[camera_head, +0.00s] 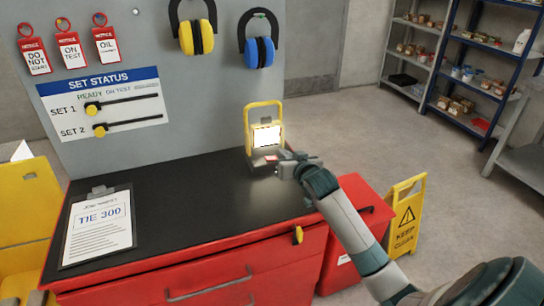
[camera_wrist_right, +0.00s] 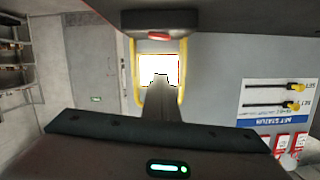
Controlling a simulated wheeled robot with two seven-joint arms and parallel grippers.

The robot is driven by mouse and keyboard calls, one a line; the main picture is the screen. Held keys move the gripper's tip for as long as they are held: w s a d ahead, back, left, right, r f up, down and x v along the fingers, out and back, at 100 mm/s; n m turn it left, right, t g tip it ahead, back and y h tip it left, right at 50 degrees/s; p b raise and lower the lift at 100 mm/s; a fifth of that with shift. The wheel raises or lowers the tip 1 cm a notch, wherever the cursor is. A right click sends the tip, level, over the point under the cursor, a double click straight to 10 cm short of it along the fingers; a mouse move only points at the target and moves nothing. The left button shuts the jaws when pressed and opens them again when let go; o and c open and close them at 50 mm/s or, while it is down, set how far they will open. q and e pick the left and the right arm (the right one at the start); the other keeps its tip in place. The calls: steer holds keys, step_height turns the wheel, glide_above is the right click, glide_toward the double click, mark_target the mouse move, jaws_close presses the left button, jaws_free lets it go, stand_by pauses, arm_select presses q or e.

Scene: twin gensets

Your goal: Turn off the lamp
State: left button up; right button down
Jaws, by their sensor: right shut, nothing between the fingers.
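The lamp (camera_head: 266,137) is a yellow-framed work light standing at the back right of the dark worktop, its white panel lit. A small red switch (camera_head: 271,158) shows low at its front. In the right wrist view, which is upside down, the bright lamp panel (camera_wrist_right: 158,70) is straight ahead and the red switch (camera_wrist_right: 160,38) is above it on a dark base. My right gripper (camera_head: 283,161) is shut and empty, close to the front right of the lamp base by the switch. I cannot tell whether it touches. My left gripper is not in view.
The dark worktop (camera_head: 190,195) of the red cabinet is mostly clear. A clipboard (camera_head: 98,228) lies at its left. A grey panel behind holds tags, a set status board (camera_head: 103,108) and ear defenders (camera_head: 197,36). A yellow floor sign (camera_head: 404,215) stands at the right.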

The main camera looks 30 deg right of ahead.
steer(key=p, duration=0.1)
glide_above(271, 158)
steer(key=s, duration=0.3)
steer(key=f, duration=0.2)
steer(key=f+p, duration=0.1)
steer(key=w+f, duration=0.1)
steer(key=shift+a+f, duration=0.15)
steer(key=shift+a, duration=0.25)
steer(key=shift+a+f, duration=0.1)
steer(key=shift+f, duration=0.6)
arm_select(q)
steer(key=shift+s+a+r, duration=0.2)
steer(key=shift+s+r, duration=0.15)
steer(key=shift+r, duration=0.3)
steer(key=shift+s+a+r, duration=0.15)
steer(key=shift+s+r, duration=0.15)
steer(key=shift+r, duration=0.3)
arm_select(e)
steer(key=shift+f, duration=0.1)
